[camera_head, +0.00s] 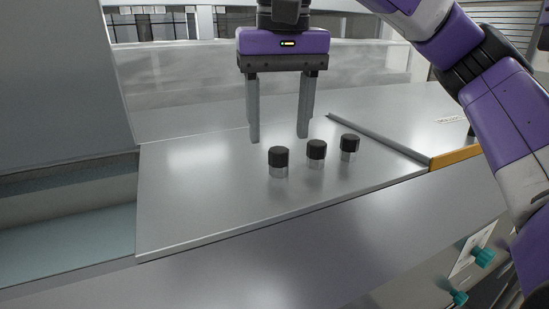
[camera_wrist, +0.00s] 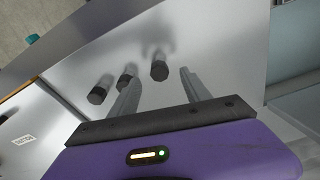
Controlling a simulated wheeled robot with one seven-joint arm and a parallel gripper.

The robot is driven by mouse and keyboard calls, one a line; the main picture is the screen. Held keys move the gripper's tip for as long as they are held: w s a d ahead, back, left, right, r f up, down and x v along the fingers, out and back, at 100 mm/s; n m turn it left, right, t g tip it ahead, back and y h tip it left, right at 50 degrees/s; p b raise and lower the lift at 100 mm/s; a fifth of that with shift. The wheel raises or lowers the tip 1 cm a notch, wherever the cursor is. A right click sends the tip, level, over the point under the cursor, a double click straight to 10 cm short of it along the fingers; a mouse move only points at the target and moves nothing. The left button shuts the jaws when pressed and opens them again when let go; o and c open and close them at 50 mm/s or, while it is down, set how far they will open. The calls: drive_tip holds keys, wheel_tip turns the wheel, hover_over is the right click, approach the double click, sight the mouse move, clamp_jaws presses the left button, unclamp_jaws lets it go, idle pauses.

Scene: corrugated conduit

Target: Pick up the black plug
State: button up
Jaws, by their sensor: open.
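Three short plugs with black tops and silvery metal lower parts stand upright in a slanting row on a metal panel. In the head view they are the left plug (camera_head: 279,161), the middle plug (camera_head: 316,153) and the right plug (camera_head: 349,147). My gripper (camera_head: 279,138) points down, open and empty, its fingertips above and behind the left plug. In the wrist view the same plug (camera_wrist: 159,69) shows between the open fingers (camera_wrist: 163,71). The middle plug (camera_wrist: 125,80) is partly hidden by one finger, and the right plug (camera_wrist: 99,92) lies beyond it.
The metal panel (camera_head: 210,205) is otherwise bare around the plugs. A raised panel with an orange edge (camera_head: 455,156) lies to the right. An open recess (camera_head: 65,240) is at the left, below a tall grey panel (camera_head: 60,80). Teal knobs (camera_head: 483,257) sit at the lower right.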

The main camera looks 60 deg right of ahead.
sight(279, 149)
drive_tip(key=shift+w+d+f+p, duration=0.15)
drive_tip(key=shift+f+p, duration=0.15)
drive_tip(key=shift+f, duration=1.05)
drive_tip(key=shift+w+d+f+p, duration=0.15)
drive_tip(key=shift+f+p, duration=0.15)
drive_tip(key=shift+f, duration=1)
drive_tip(key=shift+s, duration=0.1)
clamp_jaws()
